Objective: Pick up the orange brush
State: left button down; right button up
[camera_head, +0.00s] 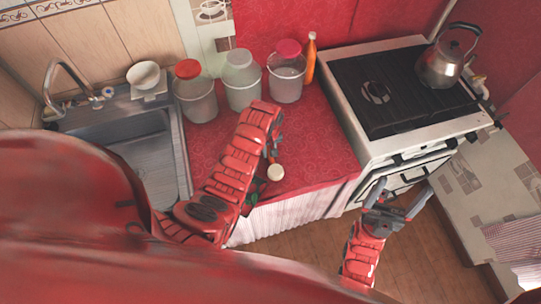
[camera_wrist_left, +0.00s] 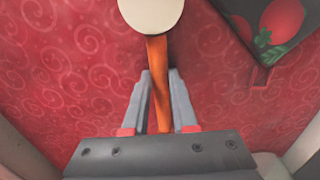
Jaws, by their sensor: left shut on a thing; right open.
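The orange brush has an orange handle (camera_wrist_left: 158,75) and a round, pale head; the head shows at the top of the left wrist view. In the head view only the pale head (camera_head: 275,173) shows clearly, over the red counter. My left gripper (camera_wrist_left: 160,90) is shut on the handle, one finger on each side of it. In the head view my left arm hides most of that gripper and the handle. I cannot tell whether the brush touches the counter. My right gripper (camera_head: 403,192) is open and empty, in front of the stove and away from the brush.
A dark item with a strawberry print (camera_wrist_left: 270,28) lies beside the brush. Three jars (camera_head: 242,82) and an orange bottle (camera_head: 310,60) stand at the back of the counter (camera_head: 310,130). A sink (camera_head: 145,150) is left; a stove (camera_head: 400,85) with a kettle (camera_head: 440,65) is right.

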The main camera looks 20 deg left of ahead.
pick_arm(q)
jog(key=shift+r+b, duration=0.45)
jog(key=shift+b, duration=0.05)
notch_tip(320, 180, up, 2)
jog(key=shift+b, duration=1)
jog(key=shift+s+d+r, duration=0.15)
jog(key=shift+s+d, duration=0.5)
jog(key=shift+s, duration=0.2)
jog(key=s+d+p, duration=0.1)
jog(key=s+r+p, duration=0.1)
jog(key=s+d+p, duration=0.1)
jog(key=s, duration=0.1)
jog(key=shift+s+d+r+p, duration=0.1)
jog(key=shift+d+r+p, duration=0.15)
jog(key=shift+d+p, duration=0.1)
jog(key=s+d, duration=0.1)
jog(key=s, duration=0.1)
jog(key=s+d+p, duration=0.1)
jog(key=s, duration=0.1)
jog(key=s+d+p, duration=0.1)
jog(key=s+d, duration=0.1)
jog(key=shift+s+d+r, duration=0.1)
jog(key=shift+s+r, duration=0.05)
jog(key=shift+s, duration=0.05)
jog(key=shift+s+d+p, duration=0.35)
jog(key=shift+s+d, duration=0.1)
jog(key=shift+s, duration=0.05)
